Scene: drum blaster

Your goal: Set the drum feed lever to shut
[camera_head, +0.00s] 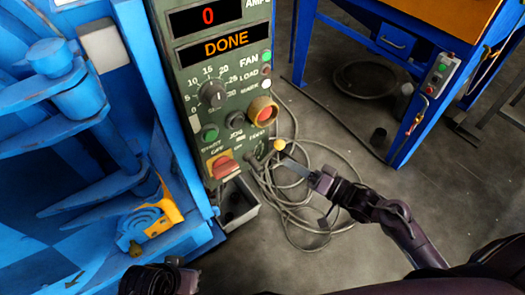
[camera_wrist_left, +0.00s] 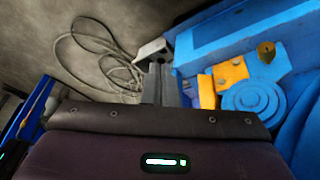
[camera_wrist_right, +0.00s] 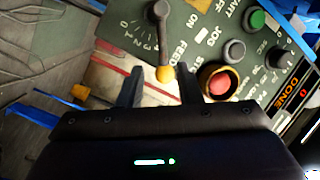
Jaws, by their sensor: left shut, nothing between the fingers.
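The feed lever (camera_head: 279,145) is a short dark arm with a yellow ball knob, low on the green control panel (camera_head: 185,130) beside the FEED label. In the head view it points right and slightly up from its pivot. The right wrist view shows its yellow knob (camera_wrist_right: 164,74) between the tips of my right gripper (camera_wrist_right: 160,82), with a finger on each side. My right gripper is open; contact with the knob cannot be told. My left gripper (camera_wrist_left: 159,85) is shut and empty, low near the blue machine; its fingers are hard to see in the head view.
The panel display (camera_head: 226,43) reads DONE. A red-orange button in a yellow collar (camera_head: 263,112) sits just above the lever, and a red switch (camera_head: 221,166) lies left of it. Coiled grey cables (camera_head: 300,200) lie on the floor. A blue-framed table (camera_head: 400,140) stands at right.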

